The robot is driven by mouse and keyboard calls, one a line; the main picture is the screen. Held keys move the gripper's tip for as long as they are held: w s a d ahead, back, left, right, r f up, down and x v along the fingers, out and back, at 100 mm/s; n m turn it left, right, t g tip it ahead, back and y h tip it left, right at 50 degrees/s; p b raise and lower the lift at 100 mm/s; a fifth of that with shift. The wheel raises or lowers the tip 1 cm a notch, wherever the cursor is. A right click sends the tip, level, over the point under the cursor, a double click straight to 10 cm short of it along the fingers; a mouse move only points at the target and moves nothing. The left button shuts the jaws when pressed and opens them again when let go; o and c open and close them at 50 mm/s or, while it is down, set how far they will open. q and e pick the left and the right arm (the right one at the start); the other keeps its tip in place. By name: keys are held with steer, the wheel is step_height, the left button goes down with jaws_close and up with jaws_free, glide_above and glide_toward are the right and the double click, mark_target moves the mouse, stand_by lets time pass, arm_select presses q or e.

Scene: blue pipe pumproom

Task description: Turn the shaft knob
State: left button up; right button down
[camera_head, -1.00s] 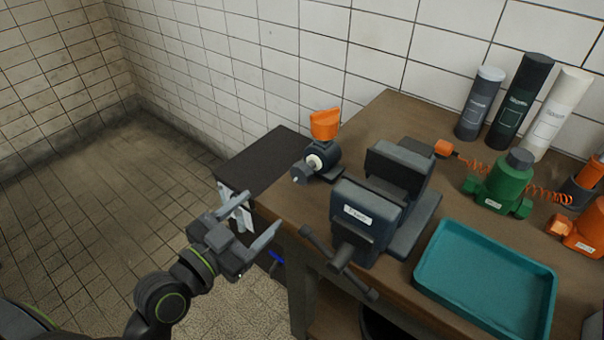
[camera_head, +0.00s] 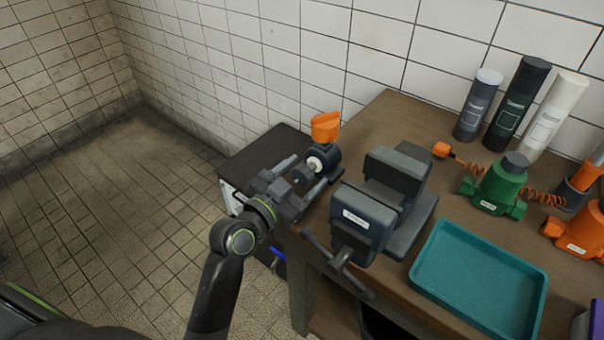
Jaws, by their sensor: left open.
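The shaft knob (camera_head: 301,175) is a small dark grey piece on a white shaft at the front of a dark device (camera_head: 328,160) with an orange top. The device stands at the left end of the wooden bench. My left gripper (camera_head: 305,172) is open. Its two grey fingers point at the device, one on each side of the knob as seen from here. I cannot tell whether they touch it. My right gripper is not in view.
A dark vise (camera_head: 362,222) stands close to the right of the gripper, its handle bar hanging over the bench front. A teal tray (camera_head: 478,275), a green bottle-like tool (camera_head: 495,185) and several cylinders (camera_head: 517,105) are farther right. A black cabinet (camera_head: 250,160) stands left of the bench.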

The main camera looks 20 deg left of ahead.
arm_select(q)
steer(key=c, duration=1)
steer(key=n+p, duration=0.1)
steer(key=n, duration=0.1)
steer(key=shift+r+n, duration=0.1)
steer(key=shift+n, duration=0.2)
steer(key=shift+n+p, duration=0.4)
steer(key=shift+n, duration=0.9)
steer(key=o, duration=1)
